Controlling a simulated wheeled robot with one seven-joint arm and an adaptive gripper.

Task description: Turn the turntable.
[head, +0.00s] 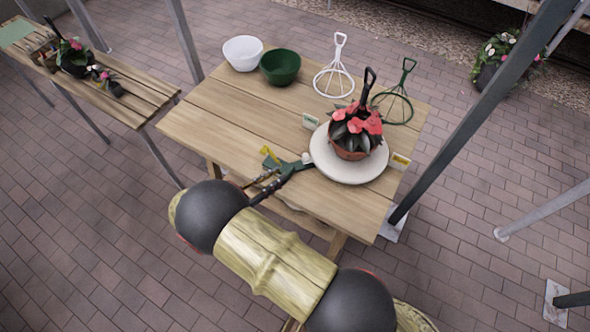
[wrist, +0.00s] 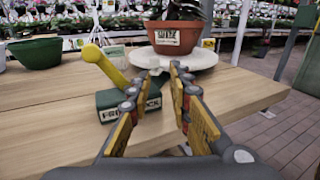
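The turntable (head: 343,175) is a pale round disc near the right side of the wooden table. A brown pot (head: 350,152) with red flowers and dark leaves stands on it. In the wrist view the turntable (wrist: 205,61) lies just beyond my fingertips, with the pot (wrist: 178,36) on top. My gripper (head: 305,160) is at the left edge of the disc in the head view. In the wrist view its fingers (wrist: 160,70) are apart with nothing between them. I cannot tell whether a fingertip touches the rim.
A green block with a yellow handle (wrist: 106,68) stands left of my fingers. A white bowl (head: 243,52), a green bowl (head: 280,66), a white wire basket (head: 334,82) and a green one (head: 392,106) stand farther back. The table's left part (head: 215,110) is clear.

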